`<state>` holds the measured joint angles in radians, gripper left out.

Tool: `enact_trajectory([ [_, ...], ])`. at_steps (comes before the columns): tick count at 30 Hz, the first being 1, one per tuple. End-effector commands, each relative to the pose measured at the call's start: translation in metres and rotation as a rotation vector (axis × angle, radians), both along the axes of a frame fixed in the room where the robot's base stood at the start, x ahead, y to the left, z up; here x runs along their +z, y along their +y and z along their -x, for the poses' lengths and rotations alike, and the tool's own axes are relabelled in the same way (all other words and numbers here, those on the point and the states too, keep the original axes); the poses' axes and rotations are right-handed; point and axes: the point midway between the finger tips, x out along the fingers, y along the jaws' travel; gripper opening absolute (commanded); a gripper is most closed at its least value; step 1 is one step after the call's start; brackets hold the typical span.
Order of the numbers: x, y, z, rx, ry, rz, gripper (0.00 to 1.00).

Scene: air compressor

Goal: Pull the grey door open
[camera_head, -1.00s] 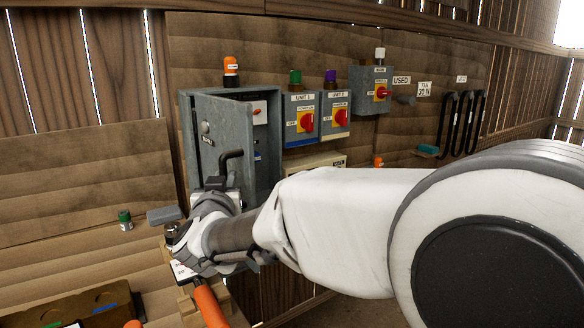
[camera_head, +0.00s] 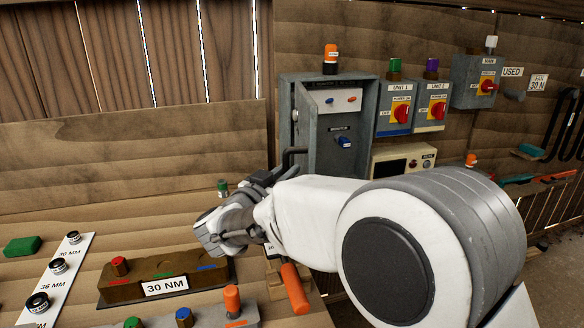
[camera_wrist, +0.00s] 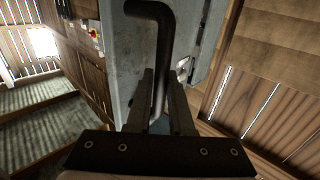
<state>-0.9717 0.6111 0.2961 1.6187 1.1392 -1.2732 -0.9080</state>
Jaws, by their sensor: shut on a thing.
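The grey door (camera_head: 302,130) of the grey cabinet stands open in the head view, seen at a narrow angle on the cabinet's left side. The cabinet's inner panel (camera_head: 335,102) shows beside it, with small buttons and a blue knob (camera_head: 344,142). The door's dark bent handle (camera_wrist: 160,25) runs down between my fingers in the wrist view, and the grey door face (camera_wrist: 122,75) is close behind it. My gripper (camera_wrist: 159,85) is shut on the handle. In the head view my gripper (camera_head: 282,168) is partly hidden by my own wrist.
An orange lamp (camera_head: 331,58) stands on the cabinet. Switch boxes with red knobs (camera_head: 402,112) are mounted to its right. Below my arm, a brown block (camera_head: 160,278) marked 30 NM, several coloured buttons and an orange handle (camera_head: 295,288) crowd the bench.

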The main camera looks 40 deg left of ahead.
Motion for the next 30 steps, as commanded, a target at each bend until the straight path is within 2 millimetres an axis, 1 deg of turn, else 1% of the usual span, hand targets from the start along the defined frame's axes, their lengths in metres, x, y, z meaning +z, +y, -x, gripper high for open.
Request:
enact_trajectory([
  [9, 0.001, 0.000, 0.000, -0.001, -0.003, 0.000, 0.00],
  [10, 0.001, 0.000, 0.000, -0.001, -0.003, 0.000, 0.21],
  [12, 0.001, 0.000, 0.000, -0.001, -0.003, 0.000, 0.34],
  [15, 0.001, 0.000, 0.000, -0.001, -0.003, 0.000, 0.50],
  [25, 0.001, 0.000, 0.003, 0.000, -0.001, 0.000, 0.50],
  [28, 0.001, -0.001, 0.013, 0.001, -0.001, 0.000, 0.50],
  [30, 0.001, -0.002, 0.024, 0.004, -0.001, 0.001, 0.50],
])
